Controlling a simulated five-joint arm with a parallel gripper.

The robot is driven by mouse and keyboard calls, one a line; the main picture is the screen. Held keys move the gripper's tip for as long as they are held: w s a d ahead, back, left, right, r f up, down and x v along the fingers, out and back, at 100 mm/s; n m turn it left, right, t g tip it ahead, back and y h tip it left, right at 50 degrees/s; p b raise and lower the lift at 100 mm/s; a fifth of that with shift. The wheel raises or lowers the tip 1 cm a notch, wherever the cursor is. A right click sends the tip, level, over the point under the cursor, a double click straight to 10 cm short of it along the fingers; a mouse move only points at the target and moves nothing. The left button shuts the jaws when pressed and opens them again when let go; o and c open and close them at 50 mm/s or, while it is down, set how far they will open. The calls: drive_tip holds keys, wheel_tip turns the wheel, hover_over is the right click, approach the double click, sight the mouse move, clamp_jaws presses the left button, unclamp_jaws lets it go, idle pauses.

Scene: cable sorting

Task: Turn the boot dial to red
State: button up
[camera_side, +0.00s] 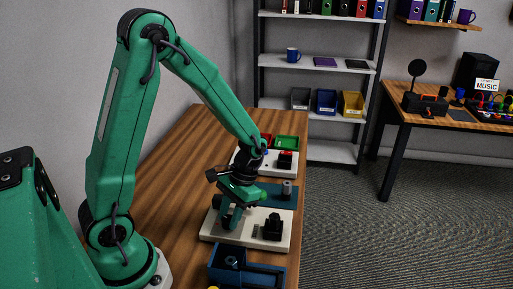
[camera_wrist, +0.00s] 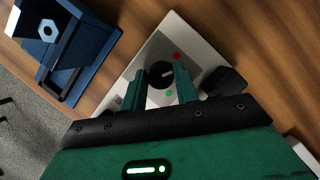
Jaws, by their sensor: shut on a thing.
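The boot dial (camera_wrist: 159,76) is a round black knob with a short white pointer mark, on a pale board (camera_wrist: 201,47). In the wrist view a red dot (camera_wrist: 176,56) lies above right of the dial and a green dot (camera_wrist: 169,93) below it. The pointer aims right, between the two dots. My gripper (camera_wrist: 160,83) has a green finger on each side of the dial and is shut on it. In the side view my gripper (camera_side: 229,222) is down at the pale board (camera_side: 222,233), and its fingers hide the dial.
A blue tray (camera_side: 246,268) holding a nut (camera_wrist: 48,30) stands close beside the board. A black block (camera_side: 273,228) sits on the board's right part. Bare wooden table (camera_side: 190,160) lies to the left.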

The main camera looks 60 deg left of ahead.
drive_tip(key=shift+a+n, duration=0.1)
drive_tip(key=shift+n, duration=1.2)
drive_tip(key=shift+o, duration=0.2)
drive_tip(key=o, duration=0.9)
drive_tip(key=shift+o, duration=0.2)
drive_tip(key=shift+r, duration=0.1)
drive_tip(key=v, duration=0.7)
drive_tip(key=shift+r, duration=0.35)
drive_tip(key=shift+w, duration=0.1)
